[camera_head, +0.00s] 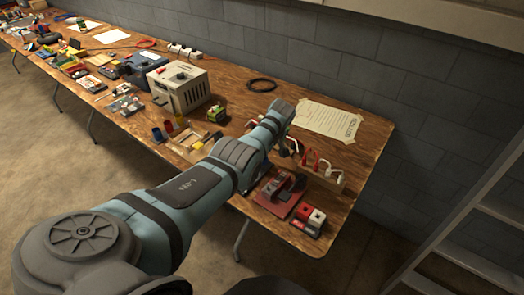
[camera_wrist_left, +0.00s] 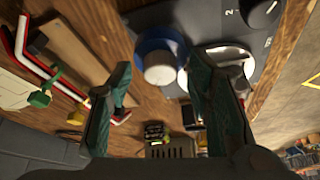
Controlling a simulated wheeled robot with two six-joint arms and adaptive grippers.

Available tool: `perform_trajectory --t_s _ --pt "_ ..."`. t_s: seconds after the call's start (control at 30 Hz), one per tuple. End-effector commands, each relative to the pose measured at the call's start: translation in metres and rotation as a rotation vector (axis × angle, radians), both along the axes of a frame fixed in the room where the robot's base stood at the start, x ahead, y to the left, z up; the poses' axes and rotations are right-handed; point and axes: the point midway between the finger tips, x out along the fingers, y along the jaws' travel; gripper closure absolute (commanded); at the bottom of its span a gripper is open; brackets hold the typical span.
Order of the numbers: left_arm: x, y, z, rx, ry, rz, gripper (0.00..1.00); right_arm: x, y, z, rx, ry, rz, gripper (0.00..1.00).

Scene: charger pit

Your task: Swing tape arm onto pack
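In the wrist view my left gripper (camera_wrist_left: 160,78) is open, its two teal fingers apart. Between and beyond the fingertips is a white round knob or roll with a blue ring (camera_wrist_left: 152,44); I see no clear contact. A second white round part (camera_wrist_left: 222,62) is behind the right finger, beside a dark grey panel with a dial (camera_wrist_left: 262,14). I cannot tell which part is the tape arm or the pack. In the head view my left arm reaches over the bench and hides its fingers. A red base with a dark device (camera_head: 277,190) lies right of the wrist.
The wooden bench (camera_head: 372,150) carries a rack with red and white hooked tools (camera_head: 318,170), red and white blocks (camera_head: 308,218), a paper sheet (camera_head: 327,120), a black cable loop (camera_head: 262,85) and a beige power unit (camera_head: 180,87). A ladder (camera_head: 470,215) stands at right.

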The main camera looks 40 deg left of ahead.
Motion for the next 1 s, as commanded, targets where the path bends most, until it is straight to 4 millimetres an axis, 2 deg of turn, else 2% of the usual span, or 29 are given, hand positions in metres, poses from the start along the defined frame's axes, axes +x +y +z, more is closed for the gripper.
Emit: perform_trajectory --t_s 0.23,0.37,0.47,0.6,0.73,0.83,1.0 --pt "0.000 0.000 0.001 0.001 -0.001 0.000 0.54 0.000 -0.002 0.000 -0.003 0.000 0.001 0.18" --pt "0.001 -0.004 0.012 0.002 -0.004 -0.001 0.54 0.000 -0.001 0.000 -0.001 0.000 0.000 0.18" --pt "-0.002 -0.010 0.027 0.002 -0.005 -0.001 0.54 0.000 -0.001 0.000 -0.001 0.000 0.000 0.18" --pt "-0.006 -0.027 0.067 -0.001 -0.006 -0.002 0.54 0.000 0.000 0.000 0.000 0.000 0.000 0.18" --pt "-0.010 -0.038 0.096 0.001 -0.004 -0.002 0.54 0.000 0.000 0.000 0.000 0.000 0.000 0.18" --pt "-0.012 -0.043 0.107 0.000 -0.001 -0.001 0.54 0.000 0.000 0.000 0.000 0.000 0.000 0.18" --pt "-0.013 -0.044 0.111 -0.001 0.002 -0.001 0.54 0.000 0.000 0.000 0.000 0.000 0.000 0.18"
